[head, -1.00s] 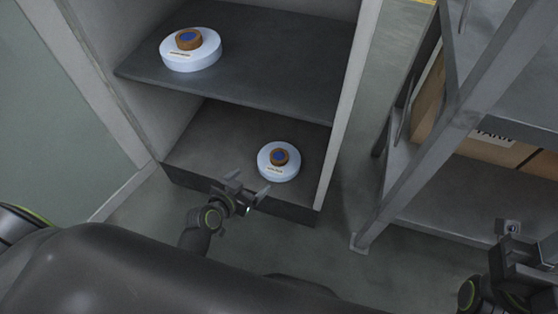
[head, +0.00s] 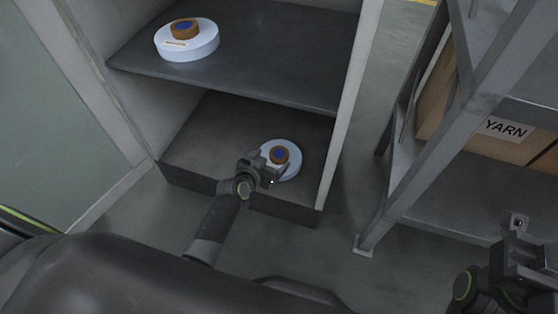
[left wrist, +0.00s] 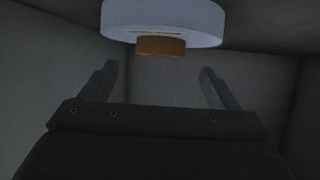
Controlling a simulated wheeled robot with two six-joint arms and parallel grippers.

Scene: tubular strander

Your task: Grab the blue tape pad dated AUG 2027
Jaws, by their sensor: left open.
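A round tape pad (head: 288,158), white with a brown core and blue centre, lies on the cabinet's bottom shelf. A second pad (head: 187,40) of the same look lies on the upper shelf at the left; its small label is too small to read. My left gripper (head: 272,166) is open at the lower pad, covering part of its near left side. In the left wrist view a pad (left wrist: 163,22) shows at the top, beyond and between the two open fingers (left wrist: 158,82), with nothing between them. My right gripper (head: 520,255) is at the lower right, over the floor; its jaws are unclear.
The cabinet's upper shelf (head: 245,60) hangs over the lower space, and its right side wall (head: 349,100) stands close to the lower pad. A metal rack (head: 400,205) with a box marked YARN (head: 505,130) stands at the right. Floor shows between them.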

